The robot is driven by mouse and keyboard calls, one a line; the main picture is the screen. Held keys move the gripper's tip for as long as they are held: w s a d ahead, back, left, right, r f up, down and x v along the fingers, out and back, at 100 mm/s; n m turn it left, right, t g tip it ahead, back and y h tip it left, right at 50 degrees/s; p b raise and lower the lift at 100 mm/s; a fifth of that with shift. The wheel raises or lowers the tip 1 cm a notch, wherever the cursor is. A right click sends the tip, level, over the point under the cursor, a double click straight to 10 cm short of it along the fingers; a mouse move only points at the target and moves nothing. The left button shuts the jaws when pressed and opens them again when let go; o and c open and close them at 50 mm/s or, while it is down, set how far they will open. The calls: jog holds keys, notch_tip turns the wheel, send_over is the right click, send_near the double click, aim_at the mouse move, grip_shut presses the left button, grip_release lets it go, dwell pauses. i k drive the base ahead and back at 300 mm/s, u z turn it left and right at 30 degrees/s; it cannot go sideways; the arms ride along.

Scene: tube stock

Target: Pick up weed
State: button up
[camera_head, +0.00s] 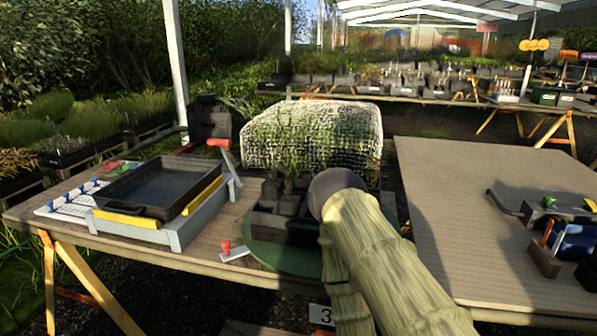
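Several thin green plants (290,155) stand in small dark pots (283,200) in the middle of the left table. I cannot tell which of them is the weed. The pots sit in a dark divided tray (266,224) on a round green disc (262,252). My arm comes up from the lower right, and its rounded grey end covers the right part of the tray and disc. My gripper's fingers do not show.
A mesh-covered block (345,125) stands right behind the plants. Left of them, a black pan (160,188) rests on a grey frame, with a small red-handled tool (232,252) nearby. The right table (450,215) is largely clear, with tools (570,240) at its right edge.

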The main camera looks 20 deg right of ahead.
aim_at(377, 173)
jog(key=u, duration=2.35)
jog(key=k, duration=1.25)
jog(key=z, duration=1.7)
